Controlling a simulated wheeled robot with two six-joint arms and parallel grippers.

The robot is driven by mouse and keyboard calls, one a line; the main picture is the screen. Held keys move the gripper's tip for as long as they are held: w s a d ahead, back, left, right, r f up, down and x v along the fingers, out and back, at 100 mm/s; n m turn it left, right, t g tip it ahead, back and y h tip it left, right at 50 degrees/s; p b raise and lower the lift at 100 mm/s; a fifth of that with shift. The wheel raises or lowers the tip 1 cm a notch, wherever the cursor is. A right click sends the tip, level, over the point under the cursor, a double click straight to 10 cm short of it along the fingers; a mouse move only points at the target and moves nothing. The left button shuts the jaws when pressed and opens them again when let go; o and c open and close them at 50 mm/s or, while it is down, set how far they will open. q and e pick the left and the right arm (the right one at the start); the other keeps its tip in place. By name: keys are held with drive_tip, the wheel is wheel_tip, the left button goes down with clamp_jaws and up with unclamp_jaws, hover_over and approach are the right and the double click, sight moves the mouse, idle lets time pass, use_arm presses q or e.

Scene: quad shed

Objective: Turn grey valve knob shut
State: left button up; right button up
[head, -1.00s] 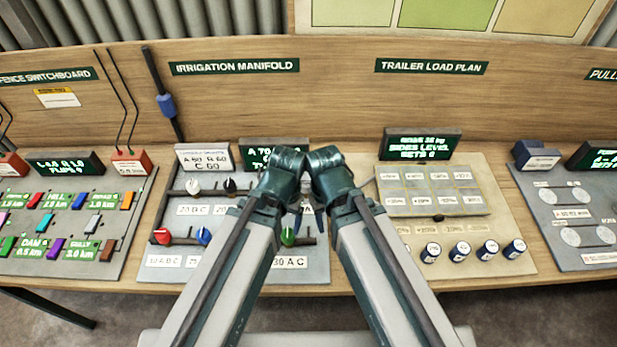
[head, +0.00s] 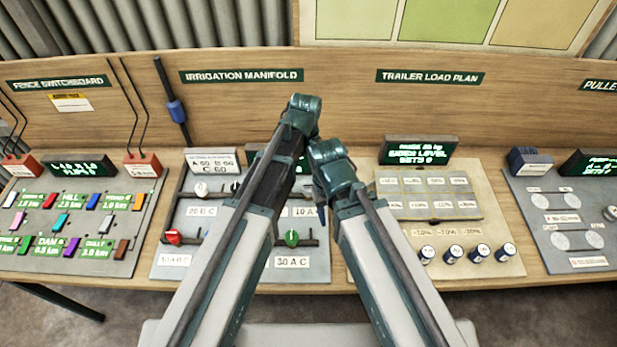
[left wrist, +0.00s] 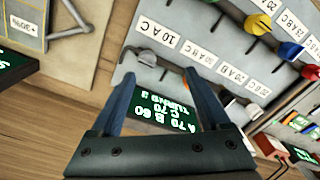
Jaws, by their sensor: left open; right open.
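A grey valve knob (left wrist: 147,57) shows in the left wrist view, beside the 10 A C label on the irrigation manifold panel (head: 165,262). My left gripper (left wrist: 160,73) is open and empty, its fingertips just short of the knob in that picture; I cannot tell the height gap. In the head view my left arm hides the grey knob and its own fingers. My right gripper (head: 320,192) is open, lower and to the right, its fingers mostly hidden by its wrist. The green display (left wrist: 170,113) reads A 70, B 60, C 70.
The manifold also has a red knob (head: 173,236), a white knob (head: 201,190), a green knob (head: 291,238) and a blue knob (left wrist: 290,50). A small placard (head: 212,160) stands behind them. The trailer panel (head: 510,268) lies right, the fence switchboard (head: 20,263) left.

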sight(309, 185)
use_arm(q)
drive_tip(key=w+d+r+n, duration=0.1)
drive_tip(key=w+r+n, duration=0.1)
drive_tip(key=w+n, duration=0.15)
drive_tip(key=shift+m, duration=0.45)
wheel_tip(309, 185, down, 14)
drive_tip(key=b, duration=1.3)
drive_tip(key=shift+d+f, duration=0.1)
drive_tip(key=shift+f, duration=0.15)
use_arm(e)
wheel_tip(309, 185, down, 12)
drive_tip(key=shift+f, duration=0.25)
use_arm(q)
drive_tip(key=shift+c, duration=0.2)
clamp_jaws()
